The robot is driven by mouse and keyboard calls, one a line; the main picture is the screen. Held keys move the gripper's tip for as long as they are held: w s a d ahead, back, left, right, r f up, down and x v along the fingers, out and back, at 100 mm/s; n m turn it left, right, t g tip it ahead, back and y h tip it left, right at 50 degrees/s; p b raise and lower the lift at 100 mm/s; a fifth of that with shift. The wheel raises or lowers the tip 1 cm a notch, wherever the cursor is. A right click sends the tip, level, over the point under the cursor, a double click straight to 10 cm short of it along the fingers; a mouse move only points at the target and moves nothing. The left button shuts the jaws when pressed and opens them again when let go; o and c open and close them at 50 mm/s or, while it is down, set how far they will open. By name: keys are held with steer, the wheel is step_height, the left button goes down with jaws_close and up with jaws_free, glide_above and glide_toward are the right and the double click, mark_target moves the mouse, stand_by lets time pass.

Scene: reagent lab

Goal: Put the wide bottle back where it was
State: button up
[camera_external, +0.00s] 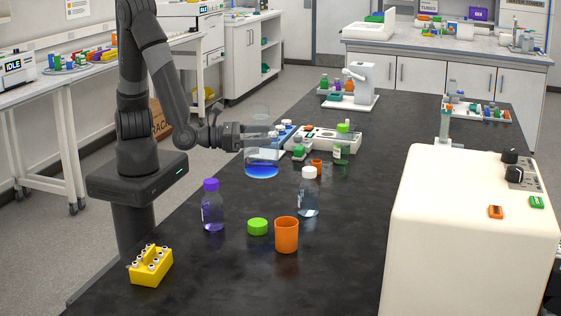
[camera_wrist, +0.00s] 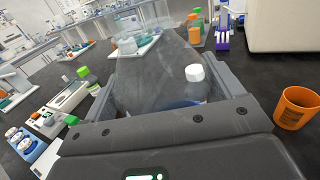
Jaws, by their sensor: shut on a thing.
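The wide bottle (camera_external: 262,168) is clear glass with blue liquid low inside and looks upright in the external view. My gripper (camera_external: 268,140) is shut around its body. In the wrist view the clear wall of the wide bottle (camera_wrist: 150,75) rises between the two fingers of my gripper (camera_wrist: 165,105). I cannot tell whether its base touches the black bench top (camera_external: 350,270) or is slightly above it.
A purple-capped bottle (camera_external: 212,210), white-capped bottle (camera_external: 308,198), green lid (camera_external: 258,227) and orange cup (camera_external: 287,236) stand nearer the front. A white device (camera_external: 325,140) and green-capped bottle (camera_external: 342,145) are behind to the right. A yellow rack (camera_external: 151,267) sits front left.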

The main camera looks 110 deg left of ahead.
mark_target(260, 170)
steer(key=shift+f, duration=5)
steer(key=shift+f, duration=0.1)
steer(key=o, duration=1.1)
